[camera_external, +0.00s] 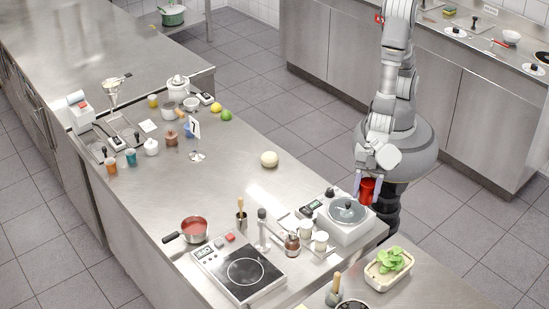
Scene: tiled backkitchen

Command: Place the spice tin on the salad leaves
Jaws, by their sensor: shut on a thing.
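My gripper (367,187) is at the right side of the picture, beside the right edge of the steel counter. It is shut on a red tin (367,190), which looks like the spice tin, and holds it upright and raised near the white appliance. The salad leaves (390,259) are bright green and lie in a cream-coloured tray (379,284) on the lower right worktop. The tin is apart from the leaves, above and a little left of them in the picture. The tin's underside contact, if any, is hard to make out.
A wooden-handled tool (336,287) stands left of the tray.

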